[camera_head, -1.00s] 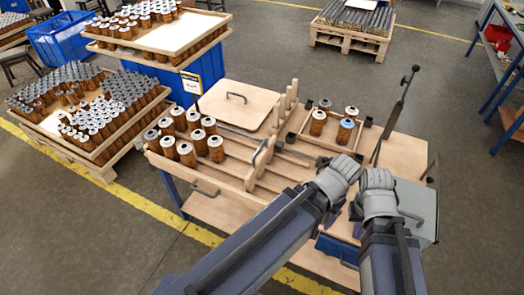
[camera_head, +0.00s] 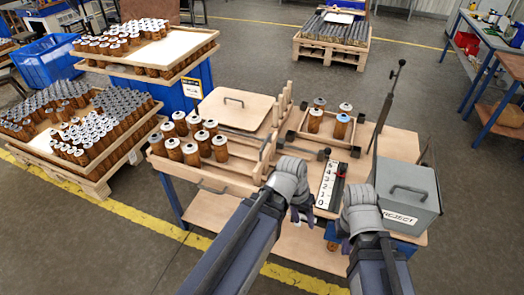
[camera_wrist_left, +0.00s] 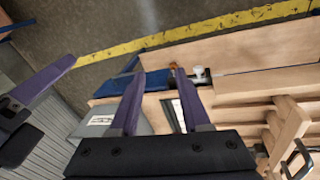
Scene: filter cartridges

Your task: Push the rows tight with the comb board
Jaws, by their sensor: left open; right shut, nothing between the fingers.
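The cartridges (camera_head: 188,130), brown with pale caps, stand in rows in a wooden slotted tray (camera_head: 215,178) at the table's left. The comb board (camera_head: 254,170), wooden with a dark handle, stands across the tray's right end, apart from the cartridges. Its toothed wood and handle (camera_wrist_left: 297,158) also show at lower right in the left wrist view. My left gripper (camera_head: 301,214) is open and empty, right of the comb board and nearer the front edge; its purple fingers (camera_wrist_left: 160,76) show spread. My right gripper (camera_head: 344,238) is shut and empty at the front right; its fingers are partly hidden.
A small wooden tray (camera_head: 298,133) holds several cartridges. A numbered scale (camera_head: 328,186) lies beside a grey reject box (camera_head: 402,193). A wooden lid (camera_head: 205,106) lies behind the rows. A thin upright post (camera_head: 385,103) stands at the right.

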